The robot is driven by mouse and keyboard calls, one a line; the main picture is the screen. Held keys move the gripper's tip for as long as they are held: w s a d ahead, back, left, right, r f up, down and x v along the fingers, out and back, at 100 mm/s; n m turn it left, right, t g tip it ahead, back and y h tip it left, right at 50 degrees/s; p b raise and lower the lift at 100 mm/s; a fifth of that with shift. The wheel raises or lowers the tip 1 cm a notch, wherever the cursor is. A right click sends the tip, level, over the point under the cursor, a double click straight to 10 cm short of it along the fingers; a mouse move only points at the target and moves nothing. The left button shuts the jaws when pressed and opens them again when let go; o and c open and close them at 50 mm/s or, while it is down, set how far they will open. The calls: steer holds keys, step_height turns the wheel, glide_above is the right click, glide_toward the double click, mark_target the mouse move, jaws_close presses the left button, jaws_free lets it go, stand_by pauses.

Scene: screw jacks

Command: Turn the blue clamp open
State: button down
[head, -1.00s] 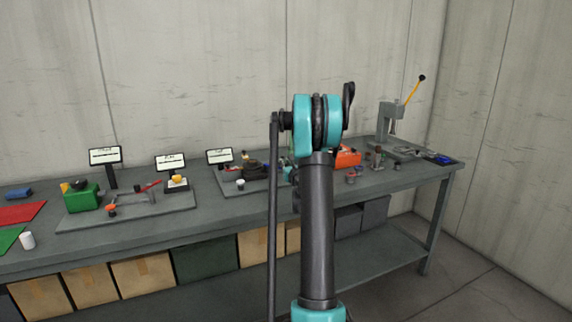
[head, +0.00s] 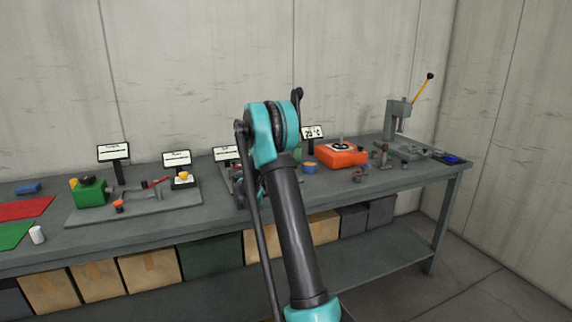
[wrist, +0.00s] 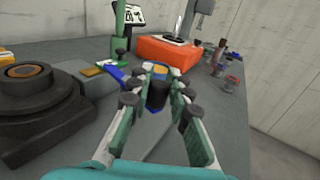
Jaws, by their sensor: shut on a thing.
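The blue clamp (wrist: 115,71) shows in the wrist view as a blue bar left of my fingers, on the bench. My gripper (wrist: 158,84) is shut on a dark, upright cylindrical part, with blue showing just below it. I take this for the clamp's handle, though the fingers hide where it joins the bar. In the head view my arm hides the gripper and most of the clamp.
An orange box (head: 343,153) stands beyond the gripper, with a blue cup (head: 310,167) to its left. A dark round stepped fixture (wrist: 35,95) is close on the left. A press with a yellow lever (head: 396,120) stands at the bench's right end.

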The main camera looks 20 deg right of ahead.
steer(key=m+g+h, duration=0.1)
steer(key=m+g, duration=0.1)
steer(key=g, duration=0.1)
steer(key=w+a+m+g+h, duration=0.1)
steer(key=m+g, duration=0.1)
steer(key=g, duration=0.1)
steer(key=a+m+g, duration=0.1)
steer(key=m+g, duration=0.1)
steer(key=g, duration=0.1)
steer(key=shift+w+a+h, duration=0.2)
steer(key=shift+a+h, duration=0.05)
steer(key=shift+h, duration=0.15)
steer(key=c, duration=1.4)
jaws_free()
steer(key=shift+o, duration=0.2)
steer(key=a, duration=1.2)
steer(key=shift+s, duration=0.1)
